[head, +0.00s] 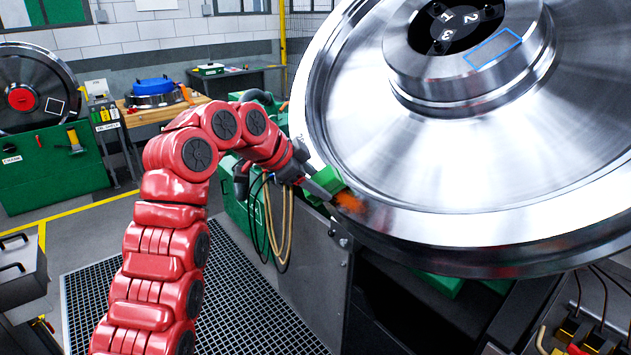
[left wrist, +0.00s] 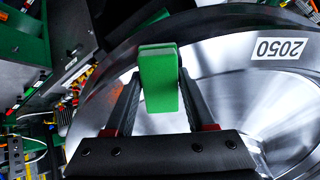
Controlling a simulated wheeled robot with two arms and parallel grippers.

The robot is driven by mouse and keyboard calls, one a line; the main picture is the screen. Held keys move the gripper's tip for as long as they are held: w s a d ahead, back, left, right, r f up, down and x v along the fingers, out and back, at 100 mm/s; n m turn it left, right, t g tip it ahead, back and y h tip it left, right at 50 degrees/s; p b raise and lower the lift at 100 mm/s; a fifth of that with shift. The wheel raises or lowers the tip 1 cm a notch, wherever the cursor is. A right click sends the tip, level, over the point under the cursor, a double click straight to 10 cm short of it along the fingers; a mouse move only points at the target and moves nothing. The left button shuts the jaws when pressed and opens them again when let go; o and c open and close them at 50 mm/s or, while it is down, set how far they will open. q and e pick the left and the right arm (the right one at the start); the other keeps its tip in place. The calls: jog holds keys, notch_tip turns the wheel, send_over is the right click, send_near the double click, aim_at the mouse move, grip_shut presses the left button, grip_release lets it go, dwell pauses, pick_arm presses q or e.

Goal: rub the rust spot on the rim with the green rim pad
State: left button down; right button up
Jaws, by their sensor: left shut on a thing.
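A large shiny metal wheel (head: 440,190) fills the right of the head view, tilted, with its rim toward me. An orange-brown rust spot (head: 349,203) shows on the rim's lower left. My left gripper (head: 322,185) is shut on the green rim pad (head: 331,181), which is at the rim just left of the rust spot. Whether the pad touches the rim is hard to tell. In the left wrist view the pad (left wrist: 159,80) stands between the two fingers in front of the wheel (left wrist: 235,90); the rust spot is not visible there. My right gripper is not in view.
A green chest (head: 50,170) and a wooden bench (head: 165,112) stand further back. A floor grating (head: 235,300) lies below my left arm. Cables hang at lower right.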

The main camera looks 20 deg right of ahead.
pick_arm(q)
jog(key=shift+d+f, duration=0.15)
jog(key=shift+f, duration=0.05)
